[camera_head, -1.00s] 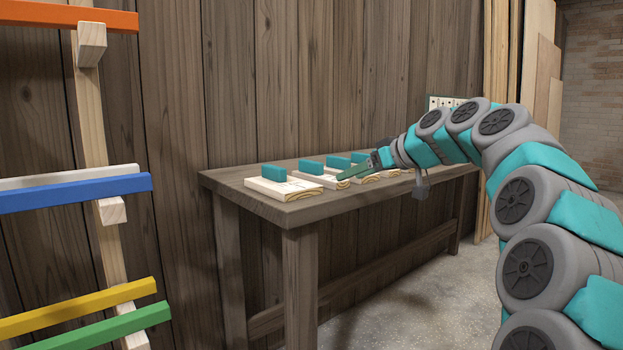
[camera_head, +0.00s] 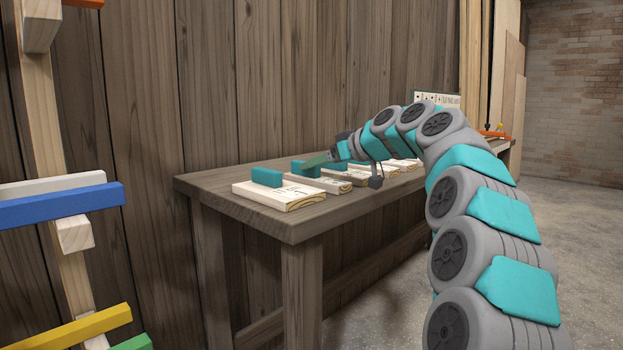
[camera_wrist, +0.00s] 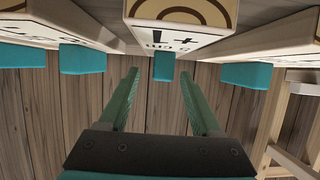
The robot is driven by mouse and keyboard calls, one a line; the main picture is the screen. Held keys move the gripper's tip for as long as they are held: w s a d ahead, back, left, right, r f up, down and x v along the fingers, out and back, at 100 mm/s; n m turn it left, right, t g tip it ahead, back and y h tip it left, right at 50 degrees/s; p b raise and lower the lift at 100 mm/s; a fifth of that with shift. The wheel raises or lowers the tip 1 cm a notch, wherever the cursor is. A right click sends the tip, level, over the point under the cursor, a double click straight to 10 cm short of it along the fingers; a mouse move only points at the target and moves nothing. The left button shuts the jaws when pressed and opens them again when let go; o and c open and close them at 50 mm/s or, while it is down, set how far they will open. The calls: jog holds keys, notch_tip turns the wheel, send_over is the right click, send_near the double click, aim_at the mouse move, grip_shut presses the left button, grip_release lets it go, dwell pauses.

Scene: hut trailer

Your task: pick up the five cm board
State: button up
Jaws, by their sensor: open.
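In the wrist view the five cm board (camera_wrist: 180,14) shows at the top middle, its "5 cm" mark upside down in the picture. Its teal block (camera_wrist: 164,66) stands at its lower edge. My gripper (camera_wrist: 160,73) is open, and its two green fingers appear to either side of that block, apart from it. In the head view my gripper (camera_head: 318,160) is over the row of boards, near the second block from the front. My arm hides part of the row, and I cannot tell there which board is the five cm one.
The boards lie on a wooden workbench (camera_head: 225,193) against a plank wall. The nearest board (camera_head: 275,196) bears a teal block (camera_head: 267,177). A rack with coloured bars (camera_head: 60,207) stands left. The floor at right is open.

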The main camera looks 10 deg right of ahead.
jog(key=shift+x, duration=2.35)
jog(key=shift+a+r, duration=0.1)
jog(key=shift+a, duration=0.05)
grip_shut()
